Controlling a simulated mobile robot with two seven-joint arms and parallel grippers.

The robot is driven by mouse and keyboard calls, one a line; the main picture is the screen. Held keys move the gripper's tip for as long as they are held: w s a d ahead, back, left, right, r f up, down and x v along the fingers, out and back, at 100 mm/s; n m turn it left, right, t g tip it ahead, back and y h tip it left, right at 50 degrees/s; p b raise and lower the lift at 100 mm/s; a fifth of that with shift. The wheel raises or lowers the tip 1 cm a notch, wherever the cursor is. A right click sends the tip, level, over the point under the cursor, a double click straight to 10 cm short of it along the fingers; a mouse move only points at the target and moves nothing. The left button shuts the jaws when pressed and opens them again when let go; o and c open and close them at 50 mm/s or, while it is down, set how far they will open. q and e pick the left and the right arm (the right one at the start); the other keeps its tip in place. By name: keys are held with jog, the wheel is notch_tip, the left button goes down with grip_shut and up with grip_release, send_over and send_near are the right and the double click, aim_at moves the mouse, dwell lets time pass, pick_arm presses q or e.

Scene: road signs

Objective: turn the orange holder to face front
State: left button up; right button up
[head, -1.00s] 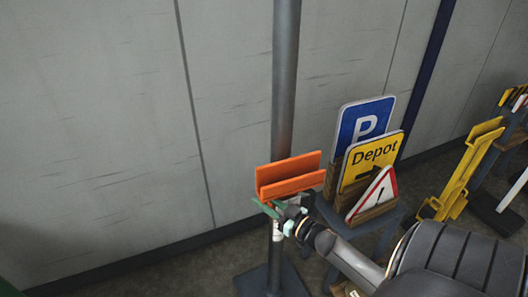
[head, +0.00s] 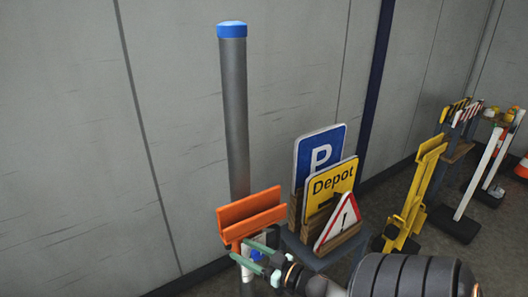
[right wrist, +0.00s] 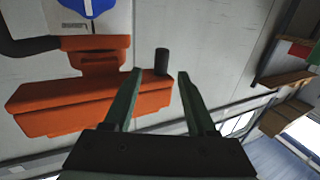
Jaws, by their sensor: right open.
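The orange holder (head: 252,216), a trough-like bracket, sits on the grey pole (head: 236,120) with a blue cap. In the head view its long side slants up to the right. My right gripper (head: 251,254) is open just below the holder, its green fingers pointing left. In the right wrist view the orange holder (right wrist: 95,100) fills the left side. A short black peg (right wrist: 161,61) shows between the open fingertips (right wrist: 158,75); I cannot tell how far in it reaches. Nothing is gripped. My left gripper is out of view.
Right of the pole, a stand holds a blue P sign (head: 318,158), a yellow Depot sign (head: 330,186) and a red-edged warning triangle (head: 340,222). A yellow stand (head: 413,195) is further right. A grey wall (head: 70,130) stands behind.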

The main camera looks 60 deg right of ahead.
jog(key=s, duration=0.6)
jog(key=shift+s+d, duration=0.2)
jog(key=shift+s, duration=0.15)
jog(key=s+a+f+g, duration=0.1)
jog(key=a+f+g, duration=0.2)
jog(key=a, duration=0.5)
jog(key=s+a+f+n+g+y, duration=0.1)
jog(key=s+a+f+g, duration=0.1)
jog(key=a+f, duration=0.4)
jog(key=s+a+f+g, duration=0.1)
jog(key=a+f+g, duration=0.2)
jog(key=a, duration=0.8)
jog(key=shift+s+a+f+n+g+p, duration=0.15)
jog(key=shift+a+f+n+g+p, duration=0.2)
jog(key=shift+f, duration=0.6)
jog(key=shift+c, duration=0.3)
jog(key=shift+c, duration=0.3)
